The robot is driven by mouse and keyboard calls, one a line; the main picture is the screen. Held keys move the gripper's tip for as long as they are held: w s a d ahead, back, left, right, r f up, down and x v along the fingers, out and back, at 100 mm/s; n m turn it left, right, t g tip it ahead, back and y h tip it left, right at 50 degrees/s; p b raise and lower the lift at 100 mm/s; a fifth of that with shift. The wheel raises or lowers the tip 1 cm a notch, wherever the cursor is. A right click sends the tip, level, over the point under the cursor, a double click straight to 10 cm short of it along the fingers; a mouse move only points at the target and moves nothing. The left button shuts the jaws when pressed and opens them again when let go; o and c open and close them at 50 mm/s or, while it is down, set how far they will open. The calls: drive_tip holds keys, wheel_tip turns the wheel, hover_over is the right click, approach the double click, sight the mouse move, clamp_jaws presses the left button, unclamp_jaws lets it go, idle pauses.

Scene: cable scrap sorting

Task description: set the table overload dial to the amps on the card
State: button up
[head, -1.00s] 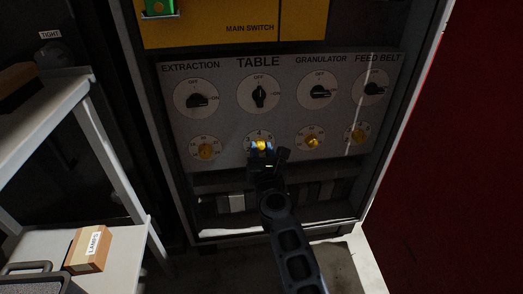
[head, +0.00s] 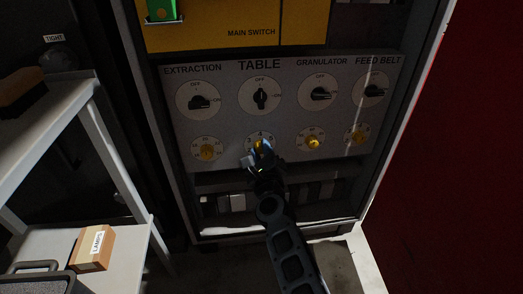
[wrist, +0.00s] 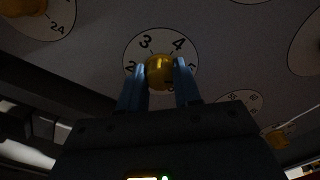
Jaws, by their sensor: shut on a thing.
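The table overload dial is a small yellow knob (wrist: 159,72) on a round white scale (wrist: 132,48) in the wrist view, with 3 and 4 readable at the top and partly covered figures at each side. My gripper (head: 261,148) is shut on this knob, one blue finger on each side. In the head view the gripper covers much of the scale (head: 249,140), below the black TABLE switch (head: 260,99), which stands upright towards OFF. The knob's pointer mark cannot be made out. No card with amps can be made out.
Similar yellow dials sit beside it: extraction (head: 207,152), granulator (head: 313,142) and feed belt (head: 358,136). The yellow main switch panel (head: 215,30) is above. A grey shelf (head: 105,140) with a LAMPS box (head: 92,249) stands left; a dark red surface (head: 450,170) is right.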

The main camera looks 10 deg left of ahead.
drive_tip(key=n+p, duration=0.1)
drive_tip(key=n, duration=0.4)
drive_tip(key=shift+f+n, duration=0.1)
drive_tip(key=shift+n, duration=0.2)
drive_tip(key=n+p, duration=0.1)
drive_tip(key=n, duration=0.5)
drive_tip(key=shift+a+f+p, duration=0.1)
drive_tip(key=shift+p, duration=0.2)
drive_tip(key=n+p, duration=0.1)
drive_tip(key=n, duration=0.5)
drive_tip(key=shift+f+n, duration=0.15)
drive_tip(key=shift+n, duration=0.15)
drive_tip(key=n+p, duration=0.1)
drive_tip(key=n, duration=0.4)
drive_tip(key=shift+n, duration=0.3)
drive_tip(key=shift+f, duration=0.1)
drive_tip(key=o, duration=1.1)
drive_tip(key=shift+c, duration=0.2)
